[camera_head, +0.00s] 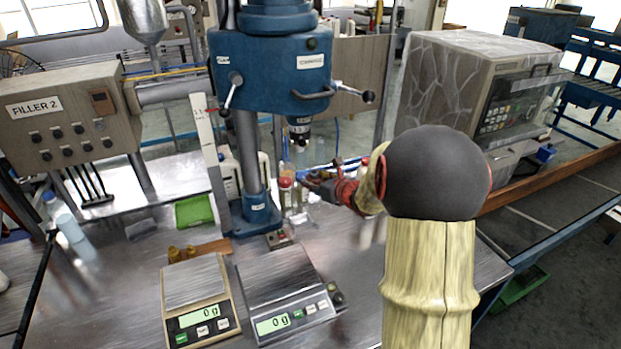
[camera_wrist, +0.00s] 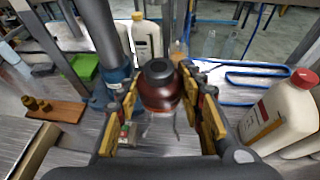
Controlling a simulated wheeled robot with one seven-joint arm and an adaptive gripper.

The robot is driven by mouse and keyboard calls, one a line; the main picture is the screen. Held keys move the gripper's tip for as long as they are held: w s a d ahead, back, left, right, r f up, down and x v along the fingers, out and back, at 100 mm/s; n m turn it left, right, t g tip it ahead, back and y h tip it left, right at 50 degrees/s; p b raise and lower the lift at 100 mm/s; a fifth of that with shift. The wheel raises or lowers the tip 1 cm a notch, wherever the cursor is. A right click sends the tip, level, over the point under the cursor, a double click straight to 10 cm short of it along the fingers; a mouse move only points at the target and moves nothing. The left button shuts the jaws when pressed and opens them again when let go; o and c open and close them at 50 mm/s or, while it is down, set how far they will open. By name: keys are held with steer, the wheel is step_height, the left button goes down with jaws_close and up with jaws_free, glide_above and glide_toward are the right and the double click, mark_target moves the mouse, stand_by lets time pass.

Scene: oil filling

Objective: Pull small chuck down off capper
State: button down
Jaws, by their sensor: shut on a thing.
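The blue capper (camera_head: 270,65) stands at the middle back of the bench, with its dark spindle end (camera_head: 299,128) pointing down. My gripper (camera_head: 303,183) is below and near the spindle end, reaching in from the right. In the wrist view, my gripper (camera_wrist: 160,88) has its yellow-padded fingers on both sides of a dark red round piece with a black ring-shaped top (camera_wrist: 160,85), which looks like the small chuck. It is shut on this piece. The black top is uncovered, and a gap shows between the spindle end and my gripper. Fine contact is too small to tell.
Two scales (camera_head: 195,284) (camera_head: 275,275) sit in front of the capper. The capper's column (camera_wrist: 100,35) is close on the left in the wrist view. A white bottle with a red cap (camera_wrist: 285,115) stands at right. A wooden block (camera_wrist: 55,109) lies left.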

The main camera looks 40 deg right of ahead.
steer(key=shift+s+a, duration=0.15)
steer(key=shift+s, duration=0.95)
steer(key=shift+s+a, duration=0.1)
steer(key=shift+s, duration=0.95)
